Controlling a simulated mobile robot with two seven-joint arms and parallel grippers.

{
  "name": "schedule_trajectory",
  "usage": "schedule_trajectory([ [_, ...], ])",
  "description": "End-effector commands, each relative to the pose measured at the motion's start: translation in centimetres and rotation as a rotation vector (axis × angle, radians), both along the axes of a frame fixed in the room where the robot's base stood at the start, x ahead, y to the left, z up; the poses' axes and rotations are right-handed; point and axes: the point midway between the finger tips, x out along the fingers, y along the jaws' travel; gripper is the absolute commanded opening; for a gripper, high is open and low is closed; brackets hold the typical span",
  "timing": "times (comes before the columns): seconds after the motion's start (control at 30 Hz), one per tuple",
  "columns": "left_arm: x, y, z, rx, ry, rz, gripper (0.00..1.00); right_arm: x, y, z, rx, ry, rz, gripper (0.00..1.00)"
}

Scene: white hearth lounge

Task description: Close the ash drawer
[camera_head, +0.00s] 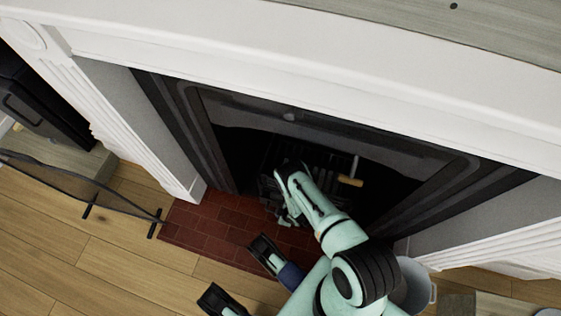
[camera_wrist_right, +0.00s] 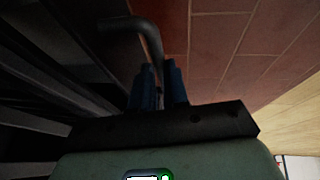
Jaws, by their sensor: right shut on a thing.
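My right arm reaches into the dark fireplace opening in the head view. Its gripper (camera_head: 285,217) is low in front of the grate, over the inner edge of the brick hearth. In the right wrist view my right gripper (camera_wrist_right: 158,88) has its blue fingers shut on a bent dark rod (camera_wrist_right: 146,32), which looks like the ash drawer's handle. The rod curves to the left toward dark metal slats (camera_wrist_right: 45,65). The drawer's body is too dark and covered to make out, so I cannot tell how far it stands out.
The red brick hearth (camera_head: 204,229) lies before the opening, with wood floor (camera_head: 110,250) around it. A grey bucket (camera_head: 417,285) is at lower right. A wooden-handled tool (camera_head: 350,181) hangs inside the firebox.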

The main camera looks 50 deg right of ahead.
Motion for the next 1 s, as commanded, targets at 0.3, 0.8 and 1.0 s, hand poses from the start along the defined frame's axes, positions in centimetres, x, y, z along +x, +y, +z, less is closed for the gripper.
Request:
schedule_trajectory([
  [0.3,0.01,0.03,0.00,0.000,-0.001,0.000,0.43,0.11,-0.14,0.01,-0.003,-0.003,-0.001,0.00],
  [0.8,0.00,0.01,0.00,0.000,0.000,0.000,0.43,0.09,-0.19,0.01,-0.003,-0.002,-0.002,0.40],
  [1.0,0.14,0.00,0.14,0.001,-0.005,0.000,0.43,0.13,-0.06,0.18,-0.001,0.000,0.000,0.40],
])
